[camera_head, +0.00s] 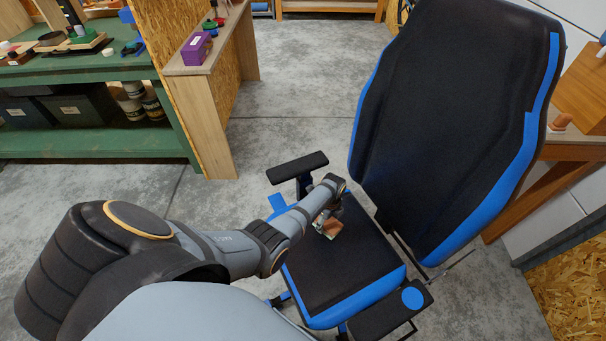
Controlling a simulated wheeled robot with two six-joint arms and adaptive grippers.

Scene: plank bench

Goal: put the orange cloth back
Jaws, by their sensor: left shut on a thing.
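My left gripper (324,214) reaches over the black seat of the office chair (345,265). It is shut on a small, flat, orange-brown piece, the orange cloth (334,229), which shows just beyond the fingers. The cloth is small in the picture and partly hidden by the gripper. I cannot tell whether it touches the seat or hangs just above it. My right gripper is not in view.
The chair's tall black and blue backrest (450,130) rises behind the seat, with armrests (297,167) on both sides. A green workbench (85,75) and a wooden shelf end (205,100) with a purple box (196,49) stand at left. Open concrete floor lies between.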

